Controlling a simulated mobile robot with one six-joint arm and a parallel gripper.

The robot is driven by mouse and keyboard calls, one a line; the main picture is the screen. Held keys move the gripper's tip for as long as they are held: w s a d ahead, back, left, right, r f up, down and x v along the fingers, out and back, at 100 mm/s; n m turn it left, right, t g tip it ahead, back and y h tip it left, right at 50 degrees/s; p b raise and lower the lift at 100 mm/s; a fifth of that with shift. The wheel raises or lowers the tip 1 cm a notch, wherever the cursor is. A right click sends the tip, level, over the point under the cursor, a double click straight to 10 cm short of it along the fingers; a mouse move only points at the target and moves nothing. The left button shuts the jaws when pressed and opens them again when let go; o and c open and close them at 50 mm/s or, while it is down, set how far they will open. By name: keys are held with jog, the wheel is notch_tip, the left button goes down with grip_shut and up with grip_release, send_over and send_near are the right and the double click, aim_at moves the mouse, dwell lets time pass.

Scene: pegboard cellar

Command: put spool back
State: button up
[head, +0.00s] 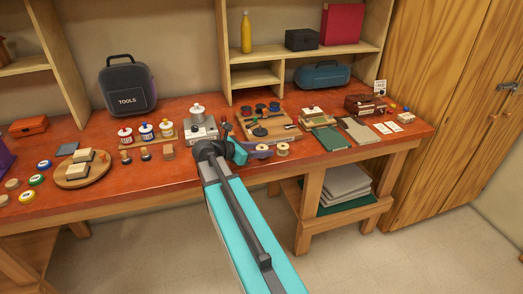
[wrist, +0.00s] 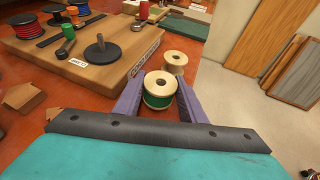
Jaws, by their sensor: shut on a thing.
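My gripper (wrist: 158,100) has its two purple fingers closed on a spool with pale wooden ends and green winding (wrist: 159,97). The spool is upright, close to the red-brown bench top; I cannot tell whether it touches it. The wooden spool board (wrist: 115,84) is just left of and beyond it in the wrist view. On the board's near part stands a bare dark peg on a round black base (wrist: 101,52). In the head view my gripper (head: 261,151) is at the bench's front, below the board (head: 283,134).
A second pale wooden spool (wrist: 175,62) stands just beyond the held one, at the bench's front edge. A grey metal device (head: 201,130) stands left of the board. A green book (head: 326,138) lies to the right. Orange-brown house-shaped pieces (wrist: 23,97) lie left of my gripper.

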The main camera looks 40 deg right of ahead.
jog(key=shift+f, duration=0.55)
jog(key=o, duration=1.2)
jog(key=b+v, duration=0.2)
jog(key=v, duration=1.1)
jog(key=shift+a+r, duration=0.15)
jog(key=shift+a, duration=0.25)
